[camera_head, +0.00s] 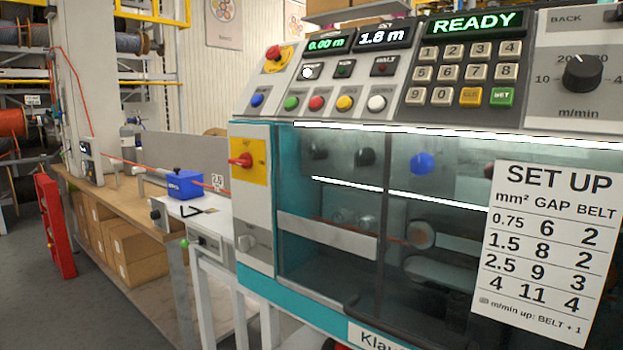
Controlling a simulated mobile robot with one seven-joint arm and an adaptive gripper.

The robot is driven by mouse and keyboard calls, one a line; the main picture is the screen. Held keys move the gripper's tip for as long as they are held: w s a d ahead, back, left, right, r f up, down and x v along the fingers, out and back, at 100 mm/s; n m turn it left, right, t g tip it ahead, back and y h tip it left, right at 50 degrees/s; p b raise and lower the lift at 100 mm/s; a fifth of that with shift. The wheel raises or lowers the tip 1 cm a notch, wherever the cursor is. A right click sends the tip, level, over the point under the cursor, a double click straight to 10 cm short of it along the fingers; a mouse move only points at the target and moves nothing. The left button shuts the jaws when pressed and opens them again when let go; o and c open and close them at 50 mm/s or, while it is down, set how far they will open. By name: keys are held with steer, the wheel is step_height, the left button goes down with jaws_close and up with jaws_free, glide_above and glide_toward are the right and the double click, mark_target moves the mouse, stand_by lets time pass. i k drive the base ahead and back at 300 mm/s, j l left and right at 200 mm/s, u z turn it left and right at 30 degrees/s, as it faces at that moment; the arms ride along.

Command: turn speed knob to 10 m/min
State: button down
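The speed knob (582,73) is a round black knob on the grey panel at the top right of the machine. The label "m/min" is below it. The mark "10" is to its left, "20" is at its upper left, and a "4" shows at its right, cut by the picture edge. I cannot tell for sure which mark its pointer faces. My gripper is not in view.
The machine's displays read "0.00 m" (325,44), "1.8 m" (384,36) and "READY" (475,24). A keypad (462,73) lies left of the knob. A "SET UP" sheet (545,250) hangs on the glass cover below. A workbench (130,205) stands at left.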

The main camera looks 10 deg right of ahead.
mark_target(582, 73)
steer(key=z, duration=1.45)
